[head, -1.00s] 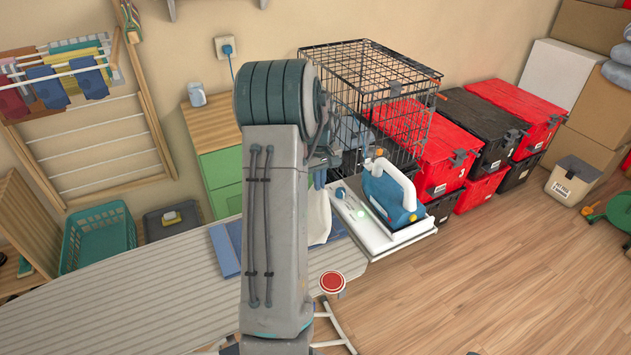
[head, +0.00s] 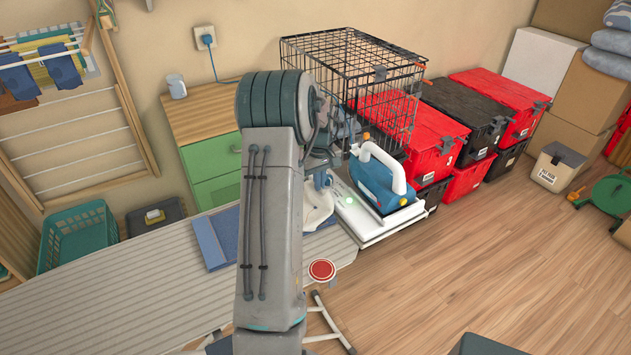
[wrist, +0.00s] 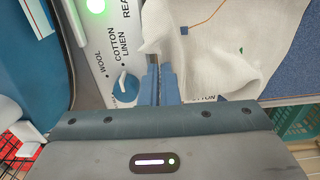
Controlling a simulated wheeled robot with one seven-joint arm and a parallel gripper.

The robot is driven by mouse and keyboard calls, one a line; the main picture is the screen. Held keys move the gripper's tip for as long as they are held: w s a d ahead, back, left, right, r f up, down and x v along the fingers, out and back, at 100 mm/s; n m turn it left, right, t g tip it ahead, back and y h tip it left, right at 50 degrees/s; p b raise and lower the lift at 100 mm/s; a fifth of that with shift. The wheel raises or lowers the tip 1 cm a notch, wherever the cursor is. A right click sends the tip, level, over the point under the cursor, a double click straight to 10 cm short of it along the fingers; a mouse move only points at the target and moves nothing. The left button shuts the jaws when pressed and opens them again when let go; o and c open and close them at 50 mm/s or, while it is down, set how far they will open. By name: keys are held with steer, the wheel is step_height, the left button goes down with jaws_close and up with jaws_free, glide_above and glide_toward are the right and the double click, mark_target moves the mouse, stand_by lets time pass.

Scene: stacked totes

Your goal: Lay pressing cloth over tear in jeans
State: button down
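The white pressing cloth (head: 318,212) is beside the iron station at the right end of the ironing board; it fills the upper middle of the wrist view (wrist: 225,55), with a loose orange thread on it. My gripper (head: 318,180) is over the cloth; in the wrist view its blue fingers (wrist: 160,78) are close together, pinching the cloth's near edge. The folded blue jeans (head: 212,240) lie on the board left of the cloth, partly behind my arm. Their denim shows at the right of the wrist view (wrist: 290,85). I cannot see the tear.
The blue iron (head: 380,180) stands on its white station (head: 385,228), close right of my gripper; its dial and lettering show in the wrist view. A black wire crate (head: 350,70) and red totes (head: 425,135) are behind. The board's left part (head: 130,290) is clear.

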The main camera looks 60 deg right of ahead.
steer(key=shift+c, duration=1.4)
jaws_free()
step_height(320, 180, up, 6)
steer(key=p, duration=0.3)
steer(key=shift+f, duration=0.25)
steer(key=shift+r, duration=0.1)
step_height(320, 180, up, 14)
steer(key=shift+f, duration=0.2)
